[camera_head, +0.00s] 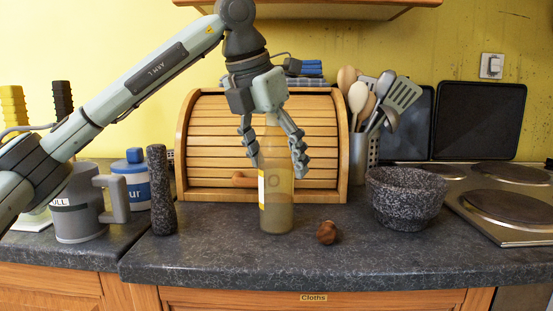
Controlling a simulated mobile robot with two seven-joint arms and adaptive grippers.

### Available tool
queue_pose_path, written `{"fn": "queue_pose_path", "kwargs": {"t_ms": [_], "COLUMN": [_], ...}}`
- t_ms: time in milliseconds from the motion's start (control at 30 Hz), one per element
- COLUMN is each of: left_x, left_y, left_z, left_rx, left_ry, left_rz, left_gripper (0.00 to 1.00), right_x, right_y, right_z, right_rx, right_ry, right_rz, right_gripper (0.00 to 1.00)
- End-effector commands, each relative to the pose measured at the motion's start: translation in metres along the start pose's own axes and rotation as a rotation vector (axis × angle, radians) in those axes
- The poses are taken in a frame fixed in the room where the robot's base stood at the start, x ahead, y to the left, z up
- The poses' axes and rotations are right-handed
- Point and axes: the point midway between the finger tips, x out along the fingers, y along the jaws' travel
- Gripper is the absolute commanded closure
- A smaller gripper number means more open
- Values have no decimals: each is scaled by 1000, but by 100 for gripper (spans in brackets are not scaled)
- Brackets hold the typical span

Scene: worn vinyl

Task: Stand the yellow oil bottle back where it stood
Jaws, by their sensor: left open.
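The yellow oil bottle (277,205) stands upright on the dark stone counter, in front of the wooden bread bin. It is see-through and pale yellowish, with a yellow and white label on its left side. My left gripper (277,166) points down from above, open, with one finger on each side of the bottle's upper part. A gap shows between the right finger and the bottle; whether the left finger touches it I cannot tell. The bottle's top is partly hidden by the gripper. My right gripper is not in view.
A brown ball (326,232) lies just right of the bottle. A stone mortar (405,199) stands farther right, near the hob (508,205). A dark pestle (161,190) and grey jug (78,212) stand left. The bread bin (335,150) is close behind; the counter (215,245) in front is clear.

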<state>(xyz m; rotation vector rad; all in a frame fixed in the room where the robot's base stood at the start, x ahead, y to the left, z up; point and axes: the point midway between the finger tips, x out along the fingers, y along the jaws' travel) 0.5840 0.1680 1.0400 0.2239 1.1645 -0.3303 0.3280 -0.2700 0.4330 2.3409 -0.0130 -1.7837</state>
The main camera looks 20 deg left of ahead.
Motion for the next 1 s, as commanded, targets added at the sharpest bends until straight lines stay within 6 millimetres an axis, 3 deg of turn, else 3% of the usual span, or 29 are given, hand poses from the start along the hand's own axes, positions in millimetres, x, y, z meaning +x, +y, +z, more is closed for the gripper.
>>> {"fn": "queue_pose_path", "kwargs": {"t_ms": [1000], "left_x": [-40], "left_y": [0], "left_z": [0], "left_rx": [0], "left_ry": [0], "left_rz": [0], "left_gripper": [27], "right_x": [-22], "right_y": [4], "right_z": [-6], "right_rx": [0], "right_ry": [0], "right_rz": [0], "right_gripper": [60]}}
